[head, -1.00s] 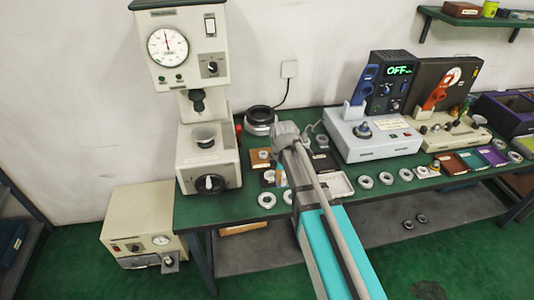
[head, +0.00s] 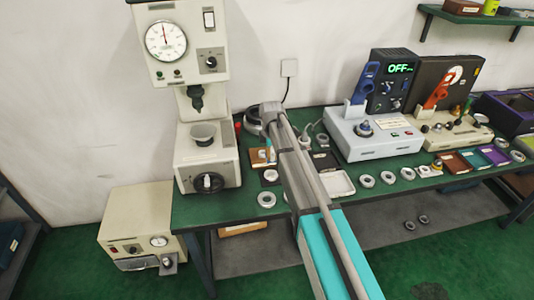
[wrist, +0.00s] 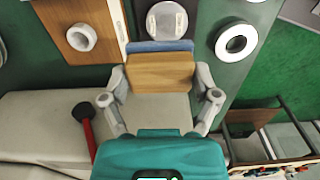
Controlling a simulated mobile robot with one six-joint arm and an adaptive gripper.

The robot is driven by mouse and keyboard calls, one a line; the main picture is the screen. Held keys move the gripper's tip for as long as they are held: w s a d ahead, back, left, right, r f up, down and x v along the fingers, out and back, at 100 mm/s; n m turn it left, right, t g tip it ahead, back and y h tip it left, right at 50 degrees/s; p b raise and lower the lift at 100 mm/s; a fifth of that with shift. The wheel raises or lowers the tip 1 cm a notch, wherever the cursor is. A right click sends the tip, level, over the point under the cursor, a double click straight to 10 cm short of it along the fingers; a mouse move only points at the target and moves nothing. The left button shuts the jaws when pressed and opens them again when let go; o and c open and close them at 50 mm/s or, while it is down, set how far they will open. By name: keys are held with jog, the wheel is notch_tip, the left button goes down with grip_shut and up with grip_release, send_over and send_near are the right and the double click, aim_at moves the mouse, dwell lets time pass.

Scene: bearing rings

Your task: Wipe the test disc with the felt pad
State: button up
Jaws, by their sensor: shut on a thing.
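The felt pad is a wooden block (wrist: 161,72) with a blue felt edge (wrist: 159,46). My gripper (wrist: 162,80) is shut on the block, one finger at each side. The test disc (wrist: 167,19) is a pale round disc on a dark square, at the top of the wrist view. The felt edge is just below the disc in that picture; I cannot tell whether they touch. In the head view the dark square with the disc (head: 270,175) lies on the green table, left of my arm. My arm hides most of the gripper there.
A wooden board (wrist: 75,18) with a ring lies left of the disc in the wrist view. Another ring (wrist: 236,42) lies to its right. A dial tester (head: 207,165) stands left on the table. A white tray (head: 338,184) and a control box (head: 372,140) are right of my arm.

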jog(key=shift+w+a, duration=0.15)
jog(key=shift+w, duration=0.3)
jog(key=shift+f, duration=0.15)
